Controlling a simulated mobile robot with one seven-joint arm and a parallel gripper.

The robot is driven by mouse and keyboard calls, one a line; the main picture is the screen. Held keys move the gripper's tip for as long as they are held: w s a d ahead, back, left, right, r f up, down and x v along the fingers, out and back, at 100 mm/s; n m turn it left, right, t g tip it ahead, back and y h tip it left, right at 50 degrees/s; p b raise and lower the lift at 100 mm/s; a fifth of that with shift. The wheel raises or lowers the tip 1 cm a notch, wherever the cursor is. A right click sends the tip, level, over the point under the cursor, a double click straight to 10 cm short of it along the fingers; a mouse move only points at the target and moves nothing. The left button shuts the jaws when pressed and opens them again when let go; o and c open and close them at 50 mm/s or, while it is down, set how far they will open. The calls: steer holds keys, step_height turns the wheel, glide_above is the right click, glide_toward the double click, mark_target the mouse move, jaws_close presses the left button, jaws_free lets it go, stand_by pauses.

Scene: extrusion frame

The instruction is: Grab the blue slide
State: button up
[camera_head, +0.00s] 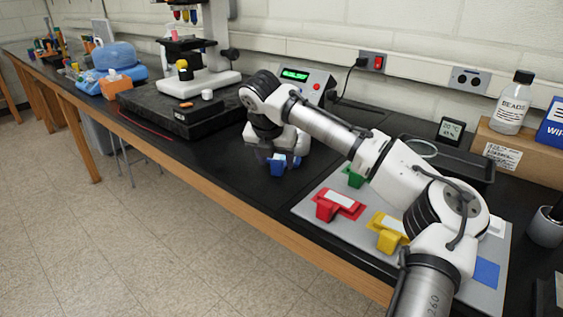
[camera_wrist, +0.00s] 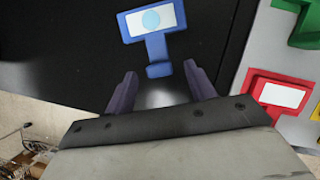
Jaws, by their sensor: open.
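The blue slide (camera_head: 278,168) is on the black bench top, left of the grey board. In the wrist view the blue slide (camera_wrist: 151,42) shows a wide plate with a white label and light blue disc, and a stem with a small tab pointing toward my gripper. My gripper (camera_wrist: 160,72) is open, with its two dark purple fingers on either side of the stem's tab. I see gaps between the fingers and the tab. In the head view my gripper (camera_head: 279,158) hangs right over the slide and partly hides it.
A grey board (camera_head: 312,209) to the right carries a red slide (camera_head: 336,205), a yellow slide (camera_head: 387,232), a green slide (camera_head: 354,178) and a bare blue patch (camera_head: 487,272). A controller box (camera_head: 305,85) is behind. The bench's front edge is close.

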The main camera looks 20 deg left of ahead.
steer(key=shift+x, duration=1.2)
steer(key=c, duration=1.1)
steer(key=shift+c, duration=0.2)
steer(key=shift+r, duration=0.1)
